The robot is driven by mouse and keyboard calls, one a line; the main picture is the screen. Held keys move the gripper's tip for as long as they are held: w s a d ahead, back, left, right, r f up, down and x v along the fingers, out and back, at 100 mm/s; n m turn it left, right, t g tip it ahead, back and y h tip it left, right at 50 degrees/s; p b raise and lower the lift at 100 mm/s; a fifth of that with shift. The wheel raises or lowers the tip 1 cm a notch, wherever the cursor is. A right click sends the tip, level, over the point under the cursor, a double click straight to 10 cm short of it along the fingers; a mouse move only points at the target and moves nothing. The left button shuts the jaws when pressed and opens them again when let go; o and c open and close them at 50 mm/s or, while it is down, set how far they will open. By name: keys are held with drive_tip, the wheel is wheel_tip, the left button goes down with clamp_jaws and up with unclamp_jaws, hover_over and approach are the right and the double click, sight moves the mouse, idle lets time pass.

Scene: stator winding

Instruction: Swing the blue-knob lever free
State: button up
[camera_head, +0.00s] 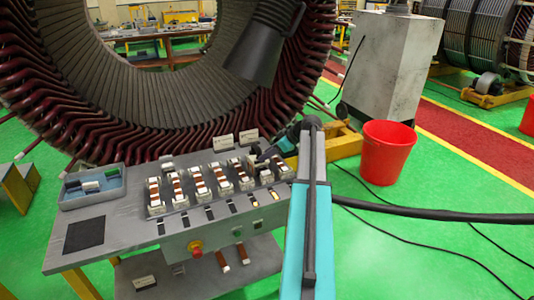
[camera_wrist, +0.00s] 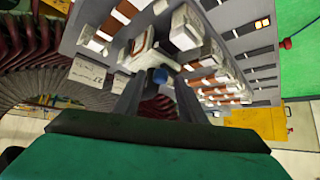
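In the head view my gripper (camera_head: 264,157) is over the right end of the row on the grey bench (camera_head: 125,207). The blue knob cannot be made out there.
The large stator ring (camera_head: 130,100) stands right behind the bench. A blue-grey tray (camera_head: 92,196) with small parts lies at the bench's left. A red bucket (camera_head: 387,155) stands on the green floor at right, near a grey cabinet (camera_head: 385,70). Small white labelled blocks stand behind the row.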

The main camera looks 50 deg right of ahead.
drive_tip(key=shift+c, duration=0.3)
clamp_jaws()
drive_tip(key=shift+s+a+f+m+b, duration=0.1)
drive_tip(key=shift+a+f+m+b, duration=0.05)
drive_tip(key=shift+m+b, duration=0.2)
drive_tip(key=shift+s+a+m+h+b, duration=0.3)
drive_tip(key=shift+a+m+h+b, duration=0.1)
drive_tip(key=shift+m+h+b, duration=0.6)
drive_tip(key=m+h+b, duration=0.1)
drive_tip(key=a+m+h+b, duration=0.1)
drive_tip(key=m, duration=0.1)
drive_tip(key=shift+s+a+h, duration=0.1)
drive_tip(key=shift+s+h, duration=0.2)
drive_tip(key=shift+s, duration=0.05)
drive_tip(key=shift+s+a+m+g+h, duration=0.1)
drive_tip(key=shift+a+m+g+h, duration=0.35)
drive_tip(key=shift+m+h, duration=0.65)
drive_tip(key=shift+a+m+g+h, duration=0.25)
drive_tip(key=shift+a+m+h, duration=0.35)
drive_tip(key=shift+m, duration=0.85)
drive_tip(key=shift+w+a+m+g+h+b, duration=0.1)
drive_tip(key=shift+a+m+g+h+b, duration=0.3)
drive_tip(key=shift+m, duration=0.45)
drive_tip(key=shift+w+a+m+g+h+b, duration=0.1)
drive_tip(key=shift+a+m+g+h+b, duration=0.2)
drive_tip(key=shift+m+g+h, duration=0.35)
drive_tip(key=shift+w+a+m+g+h+b, duration=0.1)
drive_tip(key=shift+a+m+g+h+b, duration=0.25)
drive_tip(key=shift+m, duration=0.65)
